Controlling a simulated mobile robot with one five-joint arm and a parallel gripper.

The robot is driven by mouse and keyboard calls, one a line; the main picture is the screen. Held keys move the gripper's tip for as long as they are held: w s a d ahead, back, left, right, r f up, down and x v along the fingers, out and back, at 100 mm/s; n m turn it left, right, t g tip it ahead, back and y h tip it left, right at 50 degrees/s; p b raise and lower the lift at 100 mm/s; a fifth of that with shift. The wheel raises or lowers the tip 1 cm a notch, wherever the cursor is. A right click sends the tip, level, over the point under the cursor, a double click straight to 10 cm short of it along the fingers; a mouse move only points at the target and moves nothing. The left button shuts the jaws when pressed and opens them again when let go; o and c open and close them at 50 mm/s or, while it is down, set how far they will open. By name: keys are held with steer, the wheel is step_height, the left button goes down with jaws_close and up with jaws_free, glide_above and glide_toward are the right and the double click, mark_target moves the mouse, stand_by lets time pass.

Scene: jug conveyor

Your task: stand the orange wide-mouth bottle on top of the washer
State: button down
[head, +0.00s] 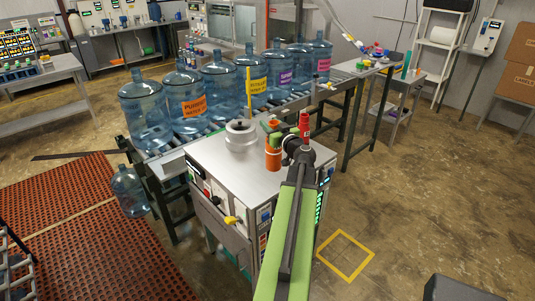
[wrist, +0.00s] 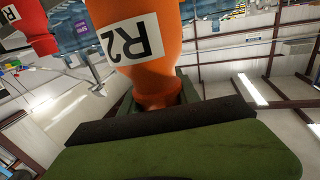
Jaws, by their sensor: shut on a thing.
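The orange wide-mouth bottle (head: 273,158) is upright over the washer's steel top, just left of my gripper in the head view. In the wrist view the orange bottle (wrist: 145,50) fills the upper middle and shows a white label reading R2, upside down. My gripper (head: 275,134) is shut on the bottle's narrower upper part. The washer (head: 218,172) is a steel cabinet with a flat top. I cannot tell whether the bottle's base touches that top. A red bottle (head: 304,127) shows just behind my gripper; it also shows in the wrist view (wrist: 30,28).
A round silver fitting (head: 240,135) stands on the washer top, left of the bottle. A conveyor (head: 170,158) with several large blue jugs (head: 188,101) runs behind. The washer top's front left is bare. A yellow square (head: 345,256) marks open floor at right.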

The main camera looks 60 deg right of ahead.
steer(key=w+f+b, duration=0.9)
steer(key=f, duration=0.1)
steer(key=shift+w+f, duration=0.15)
steer(key=shift+w, duration=0.1)
steer(key=c, duration=0.9)
jaws_free()
steer(key=v, duration=1.1)
steer(key=shift+s+r+p, duration=0.25)
steer(key=shift+s+p, duration=0.05)
